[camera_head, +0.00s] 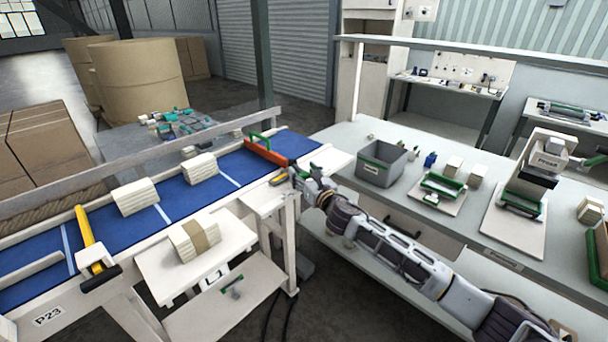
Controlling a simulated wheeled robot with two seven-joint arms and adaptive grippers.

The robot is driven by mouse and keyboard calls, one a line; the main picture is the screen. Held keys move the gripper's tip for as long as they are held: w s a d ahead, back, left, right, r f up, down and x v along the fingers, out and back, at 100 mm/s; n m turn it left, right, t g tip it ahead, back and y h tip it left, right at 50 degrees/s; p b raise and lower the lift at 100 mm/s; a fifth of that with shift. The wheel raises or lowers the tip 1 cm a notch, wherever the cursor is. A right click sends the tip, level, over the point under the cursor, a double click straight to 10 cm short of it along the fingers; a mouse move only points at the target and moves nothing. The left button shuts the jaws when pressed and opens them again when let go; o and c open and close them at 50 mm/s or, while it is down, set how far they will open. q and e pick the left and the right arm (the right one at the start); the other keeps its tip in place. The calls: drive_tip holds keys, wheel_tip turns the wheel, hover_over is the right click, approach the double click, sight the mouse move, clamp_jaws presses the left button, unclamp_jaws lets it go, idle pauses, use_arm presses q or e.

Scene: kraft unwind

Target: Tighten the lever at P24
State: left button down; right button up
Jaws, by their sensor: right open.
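My right arm reaches in from the lower right. Its gripper (295,176) is at the near right end of the blue conveyor, small and dark against the parts behind it, open. A short yellow piece (278,178) with a dark end sits right by the fingertips; I cannot tell whether they touch. An orange-red bar (264,152) with a green handle (259,140) crosses the belt just behind. No P24 label is readable. A yellow bar (86,232) with a black-ended lever (100,277) stands at the left, near the label P23 (48,316). My left gripper is out of view.
Cream paper stacks lie on the blue belt (190,190), and a banded stack (194,238) lies on the side shelf marked L1. A metal rail (140,160) runs along the far side. The right bench holds a grey bin (381,163), green-edged fixtures and a press (540,165).

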clamp_jaws()
idle(0.4)
